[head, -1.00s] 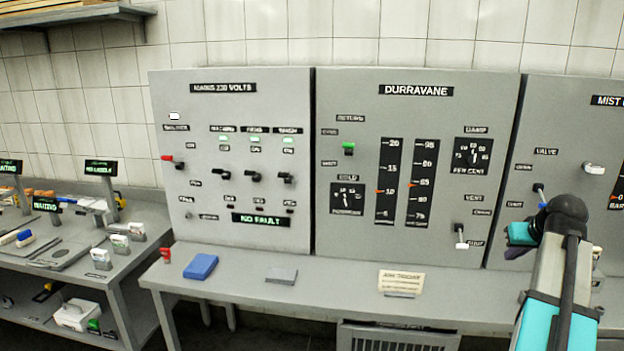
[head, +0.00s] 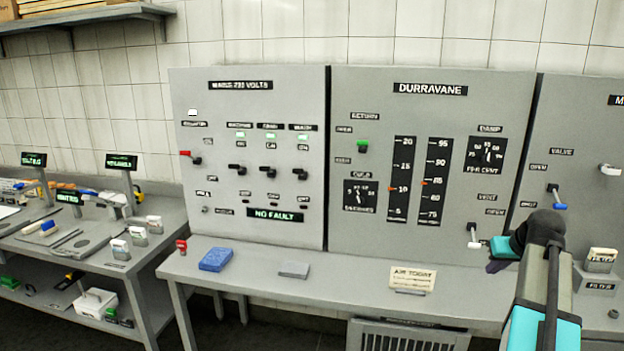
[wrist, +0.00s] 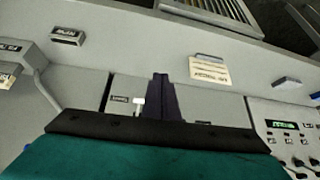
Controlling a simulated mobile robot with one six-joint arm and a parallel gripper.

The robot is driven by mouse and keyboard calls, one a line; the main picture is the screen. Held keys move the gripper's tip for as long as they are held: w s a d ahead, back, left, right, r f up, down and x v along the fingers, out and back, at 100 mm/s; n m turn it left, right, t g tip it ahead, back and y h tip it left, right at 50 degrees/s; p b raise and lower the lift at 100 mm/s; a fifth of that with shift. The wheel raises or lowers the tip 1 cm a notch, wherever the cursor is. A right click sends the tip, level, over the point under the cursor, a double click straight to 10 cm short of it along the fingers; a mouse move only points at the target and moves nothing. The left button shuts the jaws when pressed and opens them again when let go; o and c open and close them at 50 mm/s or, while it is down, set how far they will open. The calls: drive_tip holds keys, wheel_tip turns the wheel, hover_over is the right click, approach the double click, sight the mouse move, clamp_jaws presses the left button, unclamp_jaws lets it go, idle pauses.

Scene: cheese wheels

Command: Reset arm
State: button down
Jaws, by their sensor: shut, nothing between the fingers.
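My arm comes in at the lower right of the head view. Its dark gripper (head: 497,266) points left, in front of the lower right of the DURRAVANE panel (head: 440,110). In the wrist view my gripper (wrist: 160,82) shows as two dark fingers together, with nothing between them. The white-handled vent lever (head: 475,243) is just left of the gripper in the head view. A white handle (wrist: 139,104) also shows beside the fingers in the wrist view. I cannot tell the exact gap between gripper and lever.
A blue-handled valve lever (head: 557,200) is on the right panel, close above my arm. The bench (head: 340,290) below holds a blue block (head: 215,259), a grey block (head: 294,270) and an AIR TODAY card (head: 411,279). A FILTER box (head: 600,262) stands at the right.

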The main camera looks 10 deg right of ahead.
drive_tip(key=w+a+f+n+g+y+b, duration=0.1)
drive_tip(key=a+f+n+g+y, duration=0.1)
drive_tip(key=a+f, duration=1.25)
drive_tip(key=w+a+f+n+g+y, duration=0.1)
drive_tip(key=a+f+g+y, duration=0.1)
drive_tip(key=a+f, duration=1.2)
drive_tip(key=s+a+f+g, duration=0.1)
drive_tip(key=s+a+f, duration=0.2)
drive_tip(key=f, duration=0.3)
drive_tip(key=s+a+f+n+g, duration=0.1)
drive_tip(key=s+a+f+g, duration=0.15)
drive_tip(key=f, duration=0.35)
drive_tip(key=s+a+f, duration=0.4)
drive_tip(key=f, duration=0.2)
drive_tip(key=s+a+f+g, duration=0.1)
drive_tip(key=s+f, duration=0.3)
drive_tip(key=s, duration=0.4)
drive_tip(key=s+a+f+g+h+b, duration=0.1)
drive_tip(key=s+a+f+g, duration=0.1)
drive_tip(key=s+f, duration=0.3)
drive_tip(key=s+a+f+g+h, duration=0.1)
drive_tip(key=s+a+f, duration=0.3)
drive_tip(key=s, duration=0.8)
drive_tip(key=shift+s+f+m+g, duration=0.25)
drive_tip(key=shift+s+m+g, duration=0.05)
drive_tip(key=shift+g, duration=0.15)
